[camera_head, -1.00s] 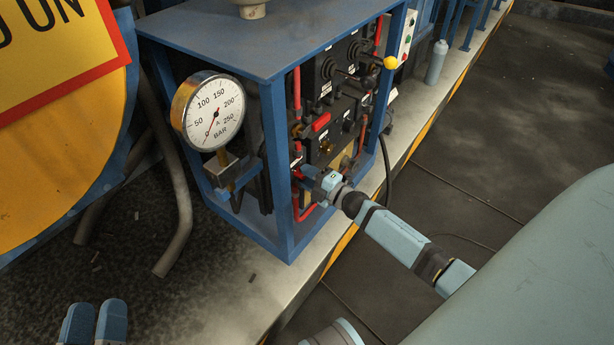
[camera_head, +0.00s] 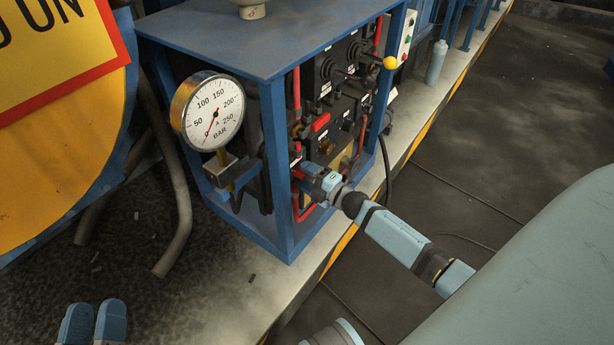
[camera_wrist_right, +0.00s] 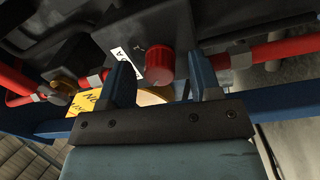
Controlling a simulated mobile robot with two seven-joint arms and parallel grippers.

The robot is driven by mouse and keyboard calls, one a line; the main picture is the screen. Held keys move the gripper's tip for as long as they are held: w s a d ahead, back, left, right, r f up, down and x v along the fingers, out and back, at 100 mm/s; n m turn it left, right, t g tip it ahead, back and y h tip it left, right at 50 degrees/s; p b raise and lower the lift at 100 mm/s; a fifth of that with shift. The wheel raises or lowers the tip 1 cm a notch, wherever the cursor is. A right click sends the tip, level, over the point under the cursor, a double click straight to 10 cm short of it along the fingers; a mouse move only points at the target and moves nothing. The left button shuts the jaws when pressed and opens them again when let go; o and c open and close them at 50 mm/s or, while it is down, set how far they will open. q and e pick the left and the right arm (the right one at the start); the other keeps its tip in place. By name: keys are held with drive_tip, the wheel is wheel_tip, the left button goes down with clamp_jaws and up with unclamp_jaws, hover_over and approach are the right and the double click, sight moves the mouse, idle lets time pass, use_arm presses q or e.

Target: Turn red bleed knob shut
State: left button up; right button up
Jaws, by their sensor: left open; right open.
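The red bleed knob (camera_wrist_right: 159,67) is a ribbed red cap in the right wrist view, on a red pipe run beside a white label with the letter A. My right gripper (camera_wrist_right: 160,72) is open, with one dark finger on each side of the knob and a visible gap on both sides. In the head view my right gripper (camera_head: 308,175) reaches into the blue frame's lower front, and I cannot make out the knob there. My left gripper (camera_head: 92,322) is open and empty at the bottom left, away from the panel.
A blue frame (camera_head: 274,150) surrounds the black valve panel, its corner post left of my right gripper. A pressure gauge (camera_head: 213,110) reads near the low end of its scale. A yellow-tipped lever (camera_head: 390,62) sticks out above. Red pipes (camera_wrist_right: 283,50) flank the knob.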

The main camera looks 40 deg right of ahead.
use_arm(q)
drive_tip(key=shift+w+a+f+g+y+p, duration=0.1)
drive_tip(key=shift+a+f+g+y+p, duration=0.3)
drive_tip(key=shift+p, duration=1.1)
use_arm(e)
drive_tip(key=v, duration=1.3)
drive_tip(key=shift+s, duration=0.4)
use_arm(q)
drive_tip(key=shift+a+r, duration=0.1)
drive_tip(key=shift+r, duration=0.15)
use_arm(e)
drive_tip(key=shift+d, duration=0.1)
